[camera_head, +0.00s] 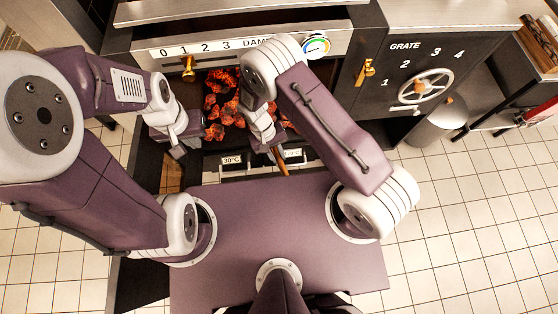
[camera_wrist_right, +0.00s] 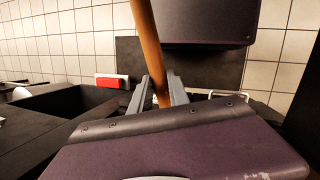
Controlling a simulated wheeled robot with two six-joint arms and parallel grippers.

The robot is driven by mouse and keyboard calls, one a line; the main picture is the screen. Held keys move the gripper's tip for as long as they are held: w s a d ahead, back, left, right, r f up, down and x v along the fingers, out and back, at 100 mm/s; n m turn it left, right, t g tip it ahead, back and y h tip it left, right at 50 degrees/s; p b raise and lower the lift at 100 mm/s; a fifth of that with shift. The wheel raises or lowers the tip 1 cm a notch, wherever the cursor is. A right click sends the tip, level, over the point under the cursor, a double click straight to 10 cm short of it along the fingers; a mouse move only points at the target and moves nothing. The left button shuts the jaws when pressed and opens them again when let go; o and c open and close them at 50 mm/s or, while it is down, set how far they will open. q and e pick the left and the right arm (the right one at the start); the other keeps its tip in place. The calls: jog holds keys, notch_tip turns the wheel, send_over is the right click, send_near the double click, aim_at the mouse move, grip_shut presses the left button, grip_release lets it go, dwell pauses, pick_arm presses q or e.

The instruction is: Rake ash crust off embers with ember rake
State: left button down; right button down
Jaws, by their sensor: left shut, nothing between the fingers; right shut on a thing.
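Glowing orange-red embers (camera_head: 213,100) with dark patches lie in the open firebox of the grill in the head view. I cannot make out a separate ash crust on them. My right gripper (camera_head: 271,143) is over the front edge of the firebox, shut on the wooden handle of the ember rake (camera_head: 280,161). The right wrist view shows this handle (camera_wrist_right: 148,40) standing slightly tilted between the right gripper's fingers (camera_wrist_right: 160,95). The rake's head is not visible. My left gripper (camera_head: 178,148) is shut and empty at the left front of the embers, partly hidden by its wrist.
Above the firebox are a numbered damper panel (camera_head: 215,46), its brass knob (camera_head: 188,70) and a round gauge (camera_head: 315,46). A grate handwheel (camera_head: 427,88) is at right. Small displays (camera_head: 233,160) line the front. Tiled floor (camera_head: 460,215) is open at right.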

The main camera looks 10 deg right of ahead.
aim_at(276, 150)
jog(key=w+b, duration=0.3)
jog(key=w, duration=0.4)
jog(key=shift+w+f, duration=0.15)
jog(key=shift+w, duration=0.3)
jog(key=shift+r, duration=0.2)
jog(key=shift+f+b, duration=0.95)
jog(key=shift+f, duration=0.6)
jog(key=shift+s, duration=0.15)
jog(key=shift+s+p, duration=0.35)
jog(key=shift+p, duration=0.2)
jog(key=shift+s+p, duration=1.35)
jog(key=shift+s, duration=0.8)
jog(key=shift+s+p, duration=1.15)
jog(key=shift+s, duration=1.3)
jog(key=shift+s+f+p, duration=0.2)
jog(key=shift+s+p, duration=0.65)
jog(key=shift+s, duration=1.6)
